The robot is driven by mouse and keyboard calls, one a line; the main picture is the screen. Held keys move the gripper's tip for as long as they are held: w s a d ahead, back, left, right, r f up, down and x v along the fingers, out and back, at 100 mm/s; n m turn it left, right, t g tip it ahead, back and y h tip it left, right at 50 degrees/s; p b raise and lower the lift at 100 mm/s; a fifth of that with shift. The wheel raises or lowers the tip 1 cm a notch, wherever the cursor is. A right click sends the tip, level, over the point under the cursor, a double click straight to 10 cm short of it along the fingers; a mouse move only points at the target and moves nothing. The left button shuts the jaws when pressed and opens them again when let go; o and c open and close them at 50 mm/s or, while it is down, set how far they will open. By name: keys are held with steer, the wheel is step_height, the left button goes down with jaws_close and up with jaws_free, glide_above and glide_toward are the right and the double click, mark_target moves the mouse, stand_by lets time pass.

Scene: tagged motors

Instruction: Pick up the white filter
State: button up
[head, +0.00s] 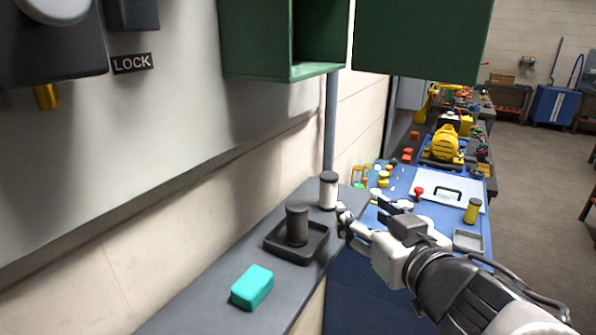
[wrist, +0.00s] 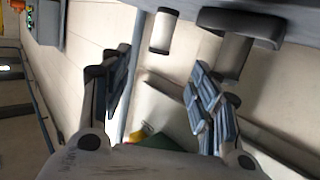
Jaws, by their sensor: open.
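The white filter (head: 328,190) is a white cylinder with dark end caps, upright on the grey shelf near its far end. In the wrist view, which looks upside down, the white filter (wrist: 162,32) shows at the top, between the lines of the two fingers but beyond their tips. My gripper (head: 362,212) is open and empty, just right of the filter in the head view. Its spread blue-grey finger pads (wrist: 162,78) show in the wrist view. I see a gap between pads and filter there; contact is not visible.
A dark grey cylinder (head: 297,226) stands in a black tray (head: 304,251) close to the filter. A teal block (head: 252,287) lies nearer on the shelf. A wall is behind, with a green cabinet (head: 284,40) above. A blue bench (head: 432,212) with several items lies right.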

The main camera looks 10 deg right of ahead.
steer(key=p, duration=0.6)
glide_toward(332, 186)
steer(key=p+x, duration=0.1)
steer(key=x, duration=0.1)
steer(key=p+x, duration=0.1)
steer(key=x, duration=0.3)
steer(key=shift+f+p, duration=0.35)
steer(key=shift+p, duration=0.05)
steer(key=shift+r+x, duration=0.2)
steer(key=shift+x, duration=1.3)
steer(key=shift+r+x, duration=0.15)
steer(key=shift+x, duration=1.3)
steer(key=c, duration=1.1)
